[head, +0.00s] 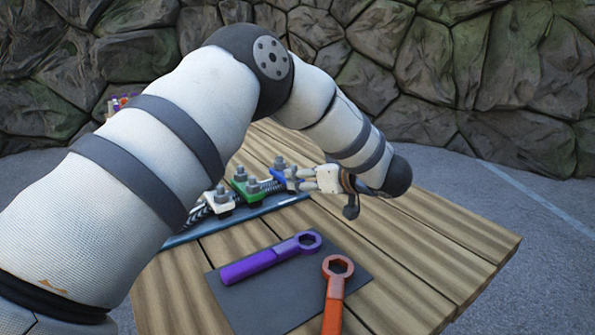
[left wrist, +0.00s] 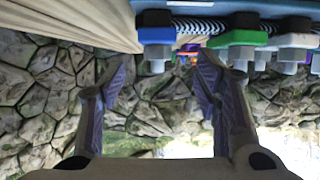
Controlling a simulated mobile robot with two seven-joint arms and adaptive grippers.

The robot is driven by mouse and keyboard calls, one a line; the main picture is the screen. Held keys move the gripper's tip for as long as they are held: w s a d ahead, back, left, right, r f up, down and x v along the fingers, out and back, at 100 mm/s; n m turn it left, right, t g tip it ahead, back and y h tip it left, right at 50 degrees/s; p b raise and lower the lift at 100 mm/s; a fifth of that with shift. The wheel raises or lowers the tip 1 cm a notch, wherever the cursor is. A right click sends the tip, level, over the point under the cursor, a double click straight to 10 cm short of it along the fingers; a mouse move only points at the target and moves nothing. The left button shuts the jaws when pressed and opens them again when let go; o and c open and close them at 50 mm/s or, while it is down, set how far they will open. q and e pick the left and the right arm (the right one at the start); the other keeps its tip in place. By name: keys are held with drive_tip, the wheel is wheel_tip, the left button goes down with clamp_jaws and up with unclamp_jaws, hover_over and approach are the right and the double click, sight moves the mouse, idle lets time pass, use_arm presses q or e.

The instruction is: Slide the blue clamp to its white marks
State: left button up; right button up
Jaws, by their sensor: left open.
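The blue clamp (head: 280,176) sits on the cable at the right end of the row of clamps, partly hidden by my left gripper (head: 298,179). In the left wrist view the blue clamp (left wrist: 157,35) is at the top middle. My left gripper (left wrist: 160,75) is open, with one finger on each side of the blue clamp in that view; I cannot tell whether they touch it. White marks for the blue clamp cannot be made out. My right gripper is not in view.
A green clamp (head: 241,186) and a white clamp (head: 219,202) with bolts sit left of the blue one, on a blue-grey base (head: 188,236). A purple wrench (head: 262,262) and an orange wrench (head: 334,300) lie on a dark mat (head: 285,290). The wooden table's right side is clear.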

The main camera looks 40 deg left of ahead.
sight(286, 180)
use_arm(q)
drive_tip(key=x, duration=0.8)
drive_tip(key=shift+w+a+f, duration=0.1)
drive_tip(key=shift+w+f, duration=0.05)
drive_tip(key=shift+f, duration=0.05)
clamp_jaws()
